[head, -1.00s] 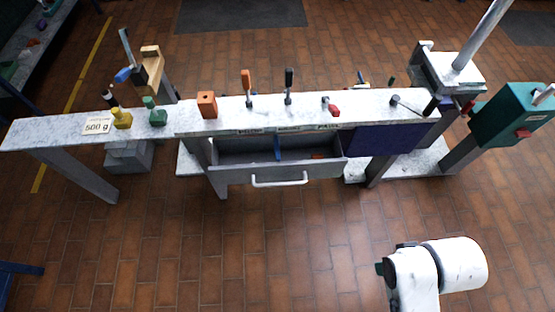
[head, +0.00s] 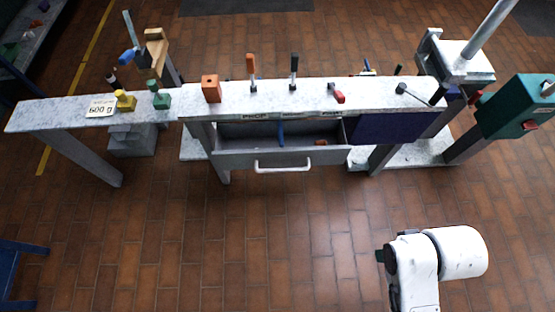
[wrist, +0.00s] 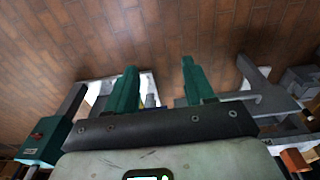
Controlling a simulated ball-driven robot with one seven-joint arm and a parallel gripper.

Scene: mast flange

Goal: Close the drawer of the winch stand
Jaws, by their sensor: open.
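The winch stand is a long bench with a pale speckled top (head: 225,100). Its grey drawer (head: 235,158) is pulled out under the middle of the top. I can see into the drawer: a blue divider (head: 281,134) and a small orange-red item (head: 321,142) are inside. A white bar handle (head: 282,168) is on the drawer front. My gripper (wrist: 160,88) has its two green fingers spread apart in the wrist view, with nothing visibly held. In the head view my white arm is at the lower right, apart from the drawer; the fingers are not clearly seen there.
On the top stand an orange block (head: 211,89), upright tools and a card (head: 101,108) with yellow and green weights beside it. A dark blue panel (head: 393,127) is right of the drawer. A teal winch box (head: 515,105) is at right. Brick floor before the drawer is clear.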

